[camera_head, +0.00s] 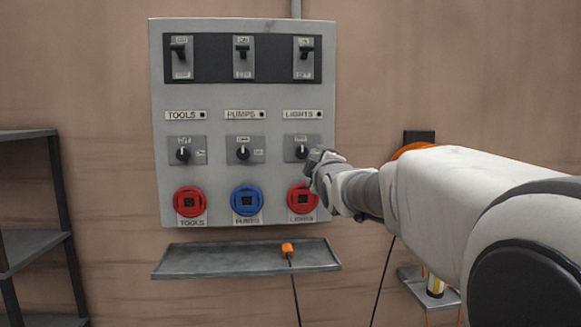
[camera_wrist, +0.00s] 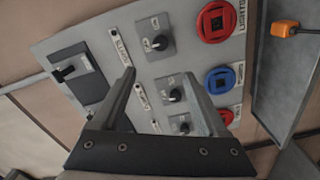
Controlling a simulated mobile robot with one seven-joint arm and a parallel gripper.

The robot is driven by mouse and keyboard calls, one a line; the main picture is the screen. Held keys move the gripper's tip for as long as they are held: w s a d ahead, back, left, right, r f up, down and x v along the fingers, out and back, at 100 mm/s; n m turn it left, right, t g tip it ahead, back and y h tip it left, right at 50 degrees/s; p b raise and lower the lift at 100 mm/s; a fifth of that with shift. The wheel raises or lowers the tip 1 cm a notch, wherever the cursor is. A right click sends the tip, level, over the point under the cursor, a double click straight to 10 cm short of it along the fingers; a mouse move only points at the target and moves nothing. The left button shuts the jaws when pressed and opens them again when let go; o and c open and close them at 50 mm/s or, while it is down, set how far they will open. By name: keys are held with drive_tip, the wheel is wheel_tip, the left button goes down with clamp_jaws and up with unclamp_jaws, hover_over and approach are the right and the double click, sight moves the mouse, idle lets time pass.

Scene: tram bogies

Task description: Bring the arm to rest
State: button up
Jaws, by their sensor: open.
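My arm (camera_head: 440,205) reaches in from the right in the head view. My gripper (camera_head: 318,170) is in front of the lower right part of a grey control panel (camera_head: 210,125), by the LIGHTS knob (camera_head: 300,150) and the red LIGHTS socket (camera_head: 302,200). In the wrist view the two fingers of my gripper (camera_wrist: 165,95) stand apart with nothing held between them. Panel knobs and labels show between and beyond them. I cannot tell whether a fingertip touches the panel.
A grey shelf (camera_head: 200,262) under the panel bears an orange plug (camera_head: 288,249) with a hanging black cable. A dark rack (camera_head: 35,240) stands at the left. A small bracket shelf (camera_head: 412,283) is below my arm. The wall left of the panel is clear.

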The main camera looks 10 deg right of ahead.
drive_tip(key=s+f+m+g, duration=0.45)
drive_tip(key=s+f, duration=0.35)
drive_tip(key=s, duration=0.5)
drive_tip(key=s+f+m+g, duration=0.45)
drive_tip(key=s+f, duration=0.45)
drive_tip(key=s, duration=0.4)
drive_tip(key=s+f+m+g, duration=0.45)
drive_tip(key=s+f, duration=0.35)
drive_tip(key=s, duration=0.5)
wheel_tip(320, 180, up, 24)
drive_tip(key=t+p, duration=0.1)
drive_tip(key=p, duration=2.2)
drive_tip(key=shift+w, duration=0.35)
